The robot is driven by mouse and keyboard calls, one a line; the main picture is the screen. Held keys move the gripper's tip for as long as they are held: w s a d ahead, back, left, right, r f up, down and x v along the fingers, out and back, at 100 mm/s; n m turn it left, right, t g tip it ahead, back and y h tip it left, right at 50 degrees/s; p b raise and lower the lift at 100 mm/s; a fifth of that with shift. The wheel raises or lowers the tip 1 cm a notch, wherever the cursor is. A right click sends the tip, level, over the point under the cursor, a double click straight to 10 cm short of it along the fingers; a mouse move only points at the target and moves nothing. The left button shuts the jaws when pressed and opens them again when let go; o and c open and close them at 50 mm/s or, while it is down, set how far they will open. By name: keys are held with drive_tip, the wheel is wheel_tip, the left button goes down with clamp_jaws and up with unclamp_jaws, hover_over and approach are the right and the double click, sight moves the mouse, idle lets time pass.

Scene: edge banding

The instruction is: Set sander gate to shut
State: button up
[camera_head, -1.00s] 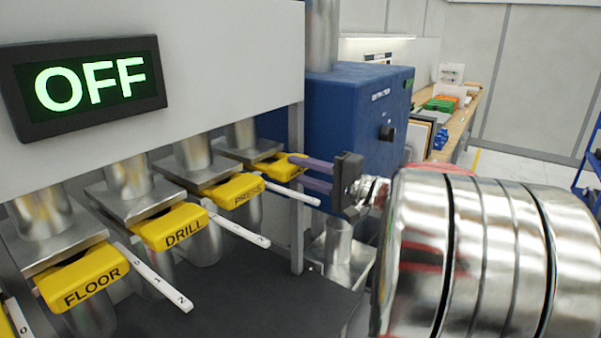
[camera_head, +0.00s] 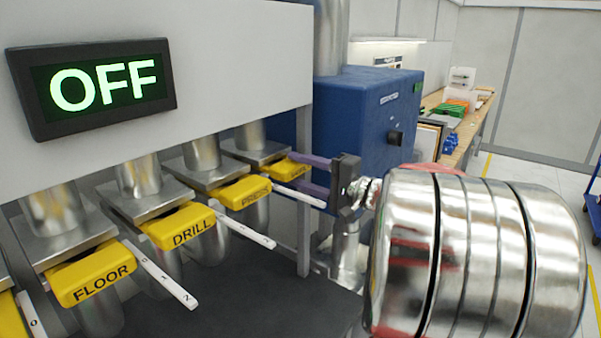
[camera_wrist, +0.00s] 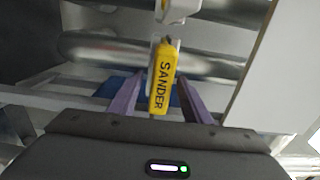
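The yellow sander gate handle (camera_wrist: 163,80), lettered SANDER, shows upright in the middle of the wrist view. In the head view it is the farthest yellow handle (camera_head: 290,166) in the row, partly hidden by my gripper. My gripper (camera_wrist: 160,78) has its two purple fingers apart, one on each side of the handle. Gaps show between the handle and both fingers in the wrist view. In the head view, my gripper (camera_head: 298,172) is at the handle from the right.
Nearer gates have yellow handles lettered PRESS (camera_head: 241,193), DRILL (camera_head: 184,232) and FLOOR (camera_head: 96,276), with white numbered strips beside them. A display reading OFF (camera_head: 103,86) hangs above. A blue cabinet (camera_head: 350,115) and a grey post (camera_head: 303,230) stand near my gripper.

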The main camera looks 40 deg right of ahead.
drive_tip(key=v, duration=1.3)
drive_tip(key=shift+s, duration=0.4)
drive_tip(key=shift+d, duration=0.1)
drive_tip(key=a+f+n+g, duration=0.4)
drive_tip(key=a+f+g, duration=0.6)
drive_tip(key=a+f, duration=0.6)
drive_tip(key=s+a+n+h, duration=0.1)
drive_tip(key=s+a+n, duration=0.1)
drive_tip(key=a, duration=0.3)
drive_tip(key=s+a+n+g+h, duration=0.1)
drive_tip(key=s+a+n+h, duration=0.1)
drive_tip(key=a+n, duration=0.3)
drive_tip(key=s+a+n+h, duration=0.1)
drive_tip(key=s+a+n, duration=0.3)
drive_tip(key=a, duration=0.3)
drive_tip(key=shift+r+g+h, duration=0.3)
drive_tip(key=shift+g, duration=0.1)
idle(0.3)
